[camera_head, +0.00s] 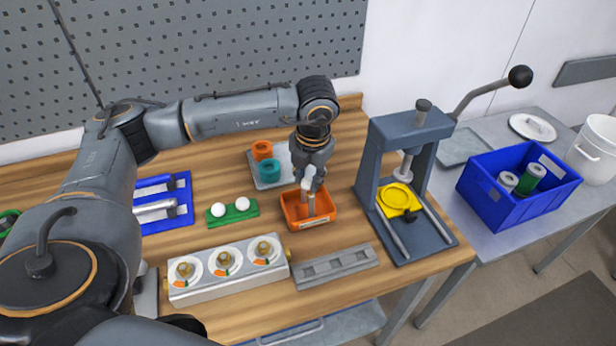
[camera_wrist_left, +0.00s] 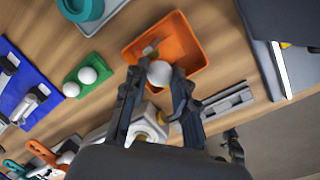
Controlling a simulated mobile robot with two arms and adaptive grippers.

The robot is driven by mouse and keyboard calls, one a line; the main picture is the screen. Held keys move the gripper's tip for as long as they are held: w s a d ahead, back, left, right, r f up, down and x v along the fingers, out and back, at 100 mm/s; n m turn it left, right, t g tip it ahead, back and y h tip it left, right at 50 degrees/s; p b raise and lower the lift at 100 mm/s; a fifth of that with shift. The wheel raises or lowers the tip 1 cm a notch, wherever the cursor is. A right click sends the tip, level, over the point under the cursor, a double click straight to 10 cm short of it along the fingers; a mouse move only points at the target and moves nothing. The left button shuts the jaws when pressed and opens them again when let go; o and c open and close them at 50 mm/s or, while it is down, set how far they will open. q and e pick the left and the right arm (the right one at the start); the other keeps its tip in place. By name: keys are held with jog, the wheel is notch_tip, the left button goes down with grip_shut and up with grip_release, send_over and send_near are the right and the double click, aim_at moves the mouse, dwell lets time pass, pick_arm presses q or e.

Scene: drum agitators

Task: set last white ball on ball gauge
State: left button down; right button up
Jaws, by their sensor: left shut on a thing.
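The green ball gauge (camera_head: 233,213) lies on the wooden table with two white balls seated side by side on it, the left ball (camera_head: 217,210) and the right ball (camera_head: 242,203). The gauge also shows at the left of the left wrist view (camera_wrist_left: 84,77). My left gripper (camera_head: 309,186) points down over the orange tray (camera_head: 290,219), to the right of the gauge. It is shut on a white ball (camera_wrist_left: 159,73), which shows between its fingertips in the left wrist view. The fingers hide much of this ball in the head view. My right gripper is not in view.
A grey tray with orange and teal rings (camera_head: 269,172) stands behind the orange tray. A white block with three gauges (camera_head: 226,268) and a grey slotted bar (camera_head: 336,266) lie in front. A press (camera_head: 414,130) stands right; a blue tray (camera_head: 166,206) lies left.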

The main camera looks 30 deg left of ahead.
pick_arm(q)
jog(key=c, duration=1)
grip_release()
jog(key=shift+f, duration=0.15)
jog(key=r, duration=0.4)
jog(key=d+r, duration=0.1)
jog(key=r, duration=0.3)
jog(key=s+r, duration=0.1)
jog(key=r, duration=0.3)
jog(key=shift+s+d, duration=0.1)
jog(key=shift+d, duration=0.25)
jog(key=shift+f, duration=0.1)
